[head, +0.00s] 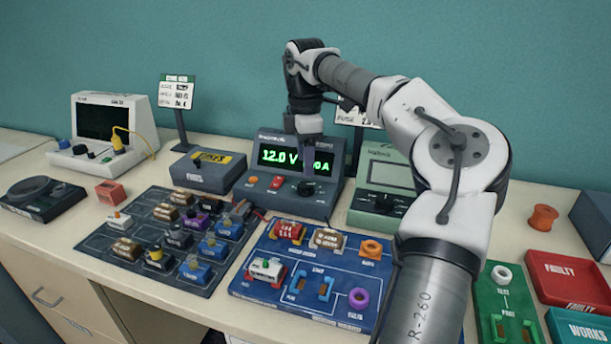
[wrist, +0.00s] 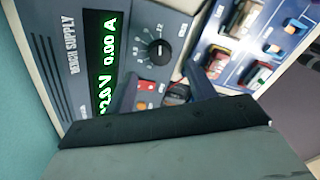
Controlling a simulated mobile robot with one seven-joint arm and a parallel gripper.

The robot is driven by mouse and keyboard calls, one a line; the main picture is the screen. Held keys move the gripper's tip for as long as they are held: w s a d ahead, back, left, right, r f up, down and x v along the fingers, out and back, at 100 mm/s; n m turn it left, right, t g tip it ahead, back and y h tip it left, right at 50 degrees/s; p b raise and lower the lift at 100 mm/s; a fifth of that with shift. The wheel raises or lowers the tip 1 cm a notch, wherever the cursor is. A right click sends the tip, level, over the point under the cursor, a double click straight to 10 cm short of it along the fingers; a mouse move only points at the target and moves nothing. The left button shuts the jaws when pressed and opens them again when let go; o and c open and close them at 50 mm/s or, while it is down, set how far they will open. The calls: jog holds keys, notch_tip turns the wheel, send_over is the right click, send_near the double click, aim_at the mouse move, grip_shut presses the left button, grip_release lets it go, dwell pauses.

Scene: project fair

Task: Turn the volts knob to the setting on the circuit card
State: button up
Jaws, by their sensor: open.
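The bench supply (head: 258,204) is a dark grey box with a green display reading 12.0 V and an amps figure, 0.00 A in the wrist view. Its black round knob (head: 305,188) is low on the front panel; it also shows in the wrist view (wrist: 158,51) with a numbered scale around it. My gripper (head: 308,158) is in front of the display, above the knob and apart from it. In the wrist view its two fingers (wrist: 163,85) are spread with nothing between them. A small printed card (head: 177,94) stands at the back left; its text is too small to read.
An orange button (head: 253,180) and red switch (head: 276,183) sit left of the knob. A green meter (head: 388,178) stands close on the right, partly behind my arm. A blue circuit board (head: 258,285) and a dark parts tray (head: 95,243) lie in front.

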aim_at(305, 184)
notch_tip(305, 184, up, 8)
jog(key=shift+f, duration=0.2)
jog(key=shift+f, duration=0.1)
